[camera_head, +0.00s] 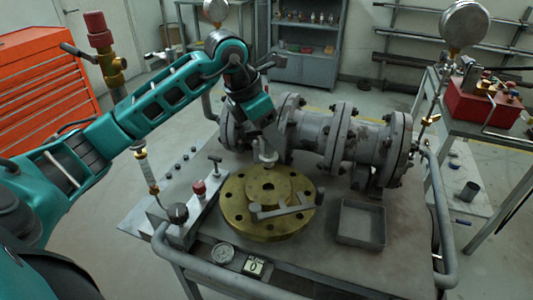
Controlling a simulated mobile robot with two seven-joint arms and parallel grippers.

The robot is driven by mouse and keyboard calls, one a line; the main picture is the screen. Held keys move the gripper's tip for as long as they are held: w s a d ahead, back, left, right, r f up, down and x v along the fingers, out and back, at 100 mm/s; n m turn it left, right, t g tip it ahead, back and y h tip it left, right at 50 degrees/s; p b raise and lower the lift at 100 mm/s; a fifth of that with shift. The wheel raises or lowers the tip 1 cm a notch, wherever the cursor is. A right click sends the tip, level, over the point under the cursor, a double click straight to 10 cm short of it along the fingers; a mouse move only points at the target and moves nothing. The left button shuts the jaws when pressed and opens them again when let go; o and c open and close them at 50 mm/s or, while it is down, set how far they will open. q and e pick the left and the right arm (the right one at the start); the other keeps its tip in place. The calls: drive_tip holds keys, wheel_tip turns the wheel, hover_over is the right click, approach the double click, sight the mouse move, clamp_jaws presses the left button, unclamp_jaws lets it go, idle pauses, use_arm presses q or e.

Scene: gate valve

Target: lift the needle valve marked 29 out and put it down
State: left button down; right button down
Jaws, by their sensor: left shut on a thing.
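My left gripper (267,152) reaches down from above, near the back edge of a round brass flange (240,222). It is shut on a small pale grey part (268,160), mostly hidden by the fingers; I cannot tell whether this is the needle valve marked 29. No number 29 is readable. My right gripper is not in view.
A grey lever-like piece (285,208) lies on the flange. An empty open tray (362,240) stands to the right. A flanged pipe (312,132) runs behind. A gauge (222,253) and a display reading 0 (255,266) are at the front edge.

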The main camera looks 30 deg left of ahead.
use_arm(q)
wheel_tip(320, 180, up, 16)
drive_tip(key=shift+f, duration=0.25)
idle(0.9)
